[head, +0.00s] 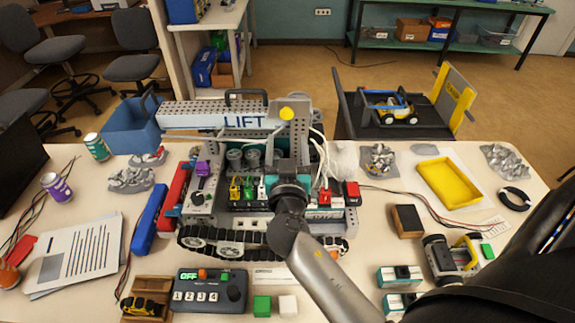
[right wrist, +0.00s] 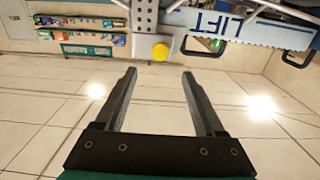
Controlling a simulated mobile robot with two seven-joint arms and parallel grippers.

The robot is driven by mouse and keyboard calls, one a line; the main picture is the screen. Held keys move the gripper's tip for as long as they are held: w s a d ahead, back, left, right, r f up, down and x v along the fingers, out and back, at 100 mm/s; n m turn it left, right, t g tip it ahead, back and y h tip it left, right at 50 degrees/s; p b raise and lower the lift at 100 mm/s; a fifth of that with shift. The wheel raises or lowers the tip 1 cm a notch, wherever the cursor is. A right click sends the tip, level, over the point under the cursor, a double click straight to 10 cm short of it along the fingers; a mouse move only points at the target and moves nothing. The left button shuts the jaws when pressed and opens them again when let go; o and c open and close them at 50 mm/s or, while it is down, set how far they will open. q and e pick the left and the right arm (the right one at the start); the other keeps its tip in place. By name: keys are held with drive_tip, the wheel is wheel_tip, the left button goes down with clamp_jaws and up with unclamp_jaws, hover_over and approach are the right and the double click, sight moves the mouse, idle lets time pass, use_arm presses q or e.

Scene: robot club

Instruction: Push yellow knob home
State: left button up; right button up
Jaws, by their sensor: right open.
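The yellow knob (head: 287,114) is on the side of the grey robot's lift arm (head: 210,114), near its right end. In the right wrist view the round yellow knob (right wrist: 160,51) shows ahead of my fingertips, centred between them. My right gripper (right wrist: 159,72) is open, with nothing between its two dark fingers. In the head view my right gripper (head: 287,150) is below the knob, and my wrist hides part of the robot. The knob appears apart from the fingers. My left gripper does not show.
The tracked robot (head: 220,238) stands mid-table. In front are a control box (head: 210,292) reading OFF and green (head: 262,305) and white (head: 288,305) cubes. A yellow tray (head: 447,184) lies right; a blue bin (head: 131,127) is at the back left.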

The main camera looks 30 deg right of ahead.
drive_tip(key=shift+b+v, duration=0.75)
drive_tip(key=shift+v, duration=2)
